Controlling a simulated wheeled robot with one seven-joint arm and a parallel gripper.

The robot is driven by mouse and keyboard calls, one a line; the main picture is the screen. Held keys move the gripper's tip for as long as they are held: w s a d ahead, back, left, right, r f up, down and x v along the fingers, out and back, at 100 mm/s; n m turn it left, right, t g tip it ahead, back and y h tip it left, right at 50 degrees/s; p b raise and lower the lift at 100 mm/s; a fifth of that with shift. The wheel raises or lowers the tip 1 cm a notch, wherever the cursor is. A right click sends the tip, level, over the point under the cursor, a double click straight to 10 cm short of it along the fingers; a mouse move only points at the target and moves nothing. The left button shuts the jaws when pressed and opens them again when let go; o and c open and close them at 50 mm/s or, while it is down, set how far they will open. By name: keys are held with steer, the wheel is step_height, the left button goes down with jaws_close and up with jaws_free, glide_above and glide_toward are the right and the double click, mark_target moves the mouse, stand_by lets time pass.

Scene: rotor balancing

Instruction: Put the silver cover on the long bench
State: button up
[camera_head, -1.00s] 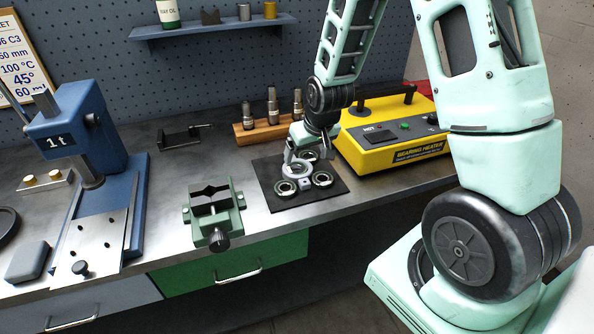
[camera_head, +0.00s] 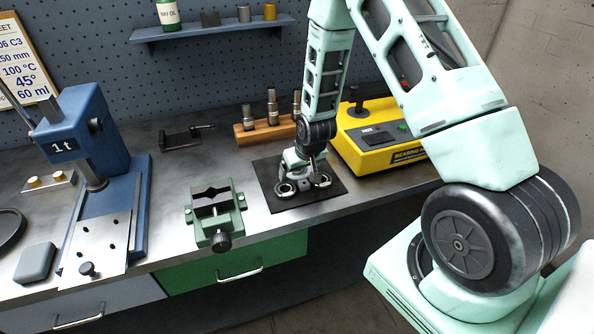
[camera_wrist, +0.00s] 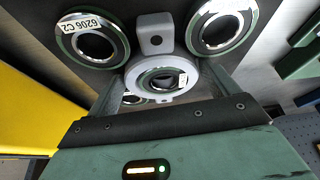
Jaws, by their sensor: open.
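The silver cover (camera_wrist: 138,76) looks like a pale grey ring with a square, holed lug, seen in the wrist view over the black mat. A bearing-like ring shows inside its opening; I cannot tell whether it is part of the cover. My gripper (camera_head: 303,180) is open and low over the mat, pointing down. In the wrist view its fingers (camera_wrist: 163,82) stand on either side of the ring, with no clear contact visible. In the head view my gripper mostly hides the cover. The long bench (camera_head: 167,212) is the grey metal worktop under everything.
Bearings lie close around the cover, one labelled 6206 C2 (camera_wrist: 92,42) and another at upper right (camera_wrist: 222,27). The black mat (camera_head: 268,176) sits between a green vise (camera_head: 215,215) and a yellow bearing heater (camera_head: 375,155). Bare bench lies between vise and blue press (camera_head: 85,130).

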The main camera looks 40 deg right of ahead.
steer(key=shift+w, duration=0.1)
steer(key=c, duration=1.1)
steer(key=shift+r, duration=0.1)
step_height(320, 180, up, 10)
steer(key=shift+f+b, duration=0.15)
steer(key=shift+b, duration=0.9)
